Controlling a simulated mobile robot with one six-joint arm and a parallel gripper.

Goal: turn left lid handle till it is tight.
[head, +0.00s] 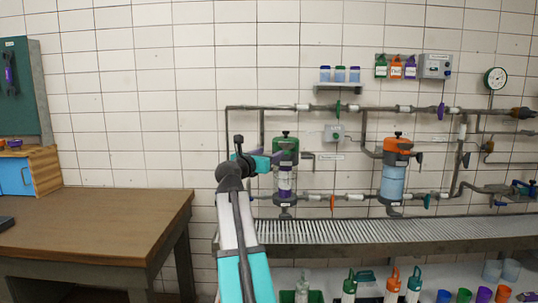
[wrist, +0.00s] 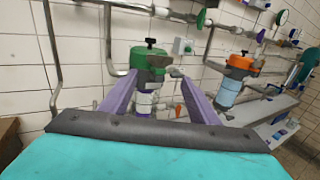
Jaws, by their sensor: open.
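The left lid is the green top (head: 285,146) of the left filter vessel, with a small black handle (head: 285,134) on it. In the wrist view the green lid (wrist: 147,62) and its black handle (wrist: 150,42) show above the gap between my fingers. My gripper (head: 272,158) is at the left side of this vessel in the head view and partly covers it. In the wrist view my gripper (wrist: 160,76) has its two purple fingers apart, with nothing held. The handle stands above the fingers in that picture. Whether a finger touches the vessel cannot be told.
A second vessel with an orange lid (head: 397,146) stands to the right. Grey pipes (head: 370,108) with coloured valves run around both vessels. A slatted grey shelf (head: 370,230) lies below. A wooden table (head: 100,225) is at the left. Bottles and cups stand low at the right.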

